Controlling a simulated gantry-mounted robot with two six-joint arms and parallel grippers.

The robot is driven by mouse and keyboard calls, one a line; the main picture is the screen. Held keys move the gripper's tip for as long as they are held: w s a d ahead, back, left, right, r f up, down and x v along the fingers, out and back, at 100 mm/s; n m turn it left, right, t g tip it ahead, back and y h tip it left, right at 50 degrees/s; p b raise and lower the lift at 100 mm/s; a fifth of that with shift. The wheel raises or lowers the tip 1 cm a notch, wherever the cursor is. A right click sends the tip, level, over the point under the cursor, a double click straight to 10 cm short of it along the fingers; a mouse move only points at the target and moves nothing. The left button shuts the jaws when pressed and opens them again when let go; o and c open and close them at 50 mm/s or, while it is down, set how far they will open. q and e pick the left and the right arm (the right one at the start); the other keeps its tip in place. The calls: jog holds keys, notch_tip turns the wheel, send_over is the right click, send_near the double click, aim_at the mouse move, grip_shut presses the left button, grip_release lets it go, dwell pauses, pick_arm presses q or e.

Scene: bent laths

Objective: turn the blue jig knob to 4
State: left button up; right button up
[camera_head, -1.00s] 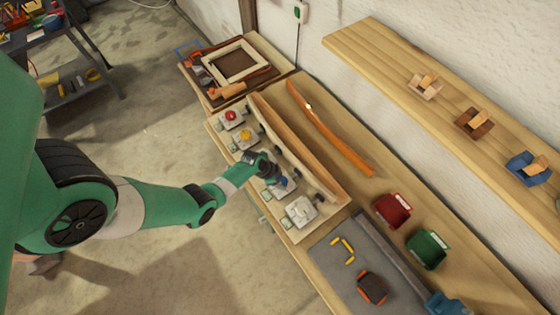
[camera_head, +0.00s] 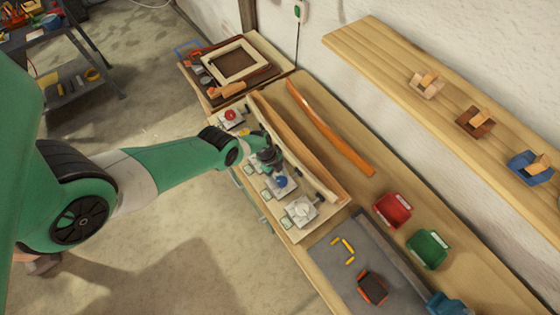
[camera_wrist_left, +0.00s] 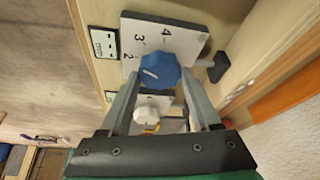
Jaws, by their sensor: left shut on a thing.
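The blue knob (camera_head: 281,181) sits on its pale dial plate on the jig (camera_head: 308,230). In the left wrist view the blue knob (camera_wrist_left: 160,70) is between my left fingers, with 2, 3 and 4 printed on the plate (camera_wrist_left: 190,42) around it. The knob's white mark points left, roughly toward the 2; the 4 is at the top. My left gripper (camera_head: 277,174) is shut on the knob from above. My right gripper is not in view.
A white knob (camera_head: 301,208) is beside the blue one, and a red knob (camera_head: 231,115) is farther up the row. A bent wooden lath (camera_head: 295,145) runs along the jig. An orange lath (camera_head: 335,130), a red bin (camera_head: 392,209) and a green bin (camera_head: 427,248) lie to the right.

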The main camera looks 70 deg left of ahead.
pick_arm(q)
jog(key=shift+f+m+g+b, duration=0.1)
jog(key=shift+m+g+b, duration=0.2)
jog(key=shift+m+b, duration=0.25)
jog(key=o, duration=1.4)
jog(key=shift+c, duration=0.2)
